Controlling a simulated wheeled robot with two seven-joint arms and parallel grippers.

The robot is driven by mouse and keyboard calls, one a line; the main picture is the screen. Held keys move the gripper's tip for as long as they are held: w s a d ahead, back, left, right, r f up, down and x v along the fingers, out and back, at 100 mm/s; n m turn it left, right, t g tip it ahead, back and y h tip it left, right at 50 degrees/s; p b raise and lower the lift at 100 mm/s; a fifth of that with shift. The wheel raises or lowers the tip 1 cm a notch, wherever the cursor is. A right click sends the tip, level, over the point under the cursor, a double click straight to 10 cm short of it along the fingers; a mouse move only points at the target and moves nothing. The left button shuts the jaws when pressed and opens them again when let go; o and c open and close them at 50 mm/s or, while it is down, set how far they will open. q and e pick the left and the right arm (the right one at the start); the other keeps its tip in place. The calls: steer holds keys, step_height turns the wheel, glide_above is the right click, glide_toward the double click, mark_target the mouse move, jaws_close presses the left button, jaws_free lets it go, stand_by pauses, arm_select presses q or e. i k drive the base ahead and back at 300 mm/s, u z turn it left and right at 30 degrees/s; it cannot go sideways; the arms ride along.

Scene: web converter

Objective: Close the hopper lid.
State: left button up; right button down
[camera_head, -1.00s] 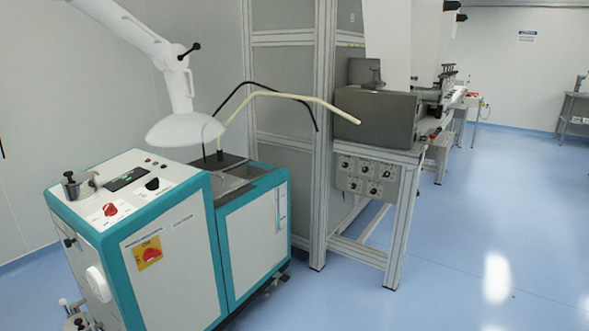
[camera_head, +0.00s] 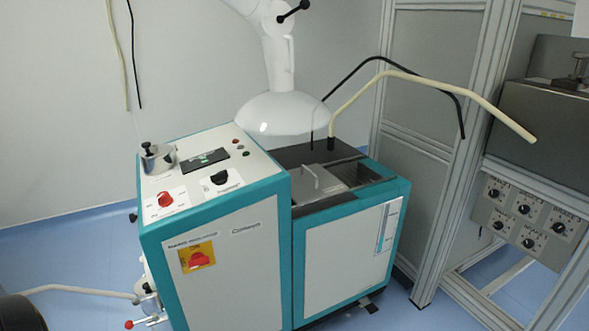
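The hopper (camera_head: 367,181) is in the top of the lower, right-hand part of the teal and white machine. Its grey metal lid (camera_head: 330,199) has a raised bar handle (camera_head: 311,177) and lies flat on the left side of the top. To the right of the lid, a dark recess shows, so the hopper looks partly uncovered. Neither of my grippers is in the head view.
The taller control cabinet (camera_head: 225,235) stands left of the hopper. A white extraction hood (camera_head: 283,113) hangs behind it. Black and cream hoses (camera_head: 440,87) arch over the right side. A metal frame (camera_head: 465,150) stands at right. Blue floor shows at left.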

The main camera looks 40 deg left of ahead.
mark_target(312, 183)
steer(key=u, duration=0.9)
steer(key=i, duration=0.85)
steer(key=u, duration=0.95)
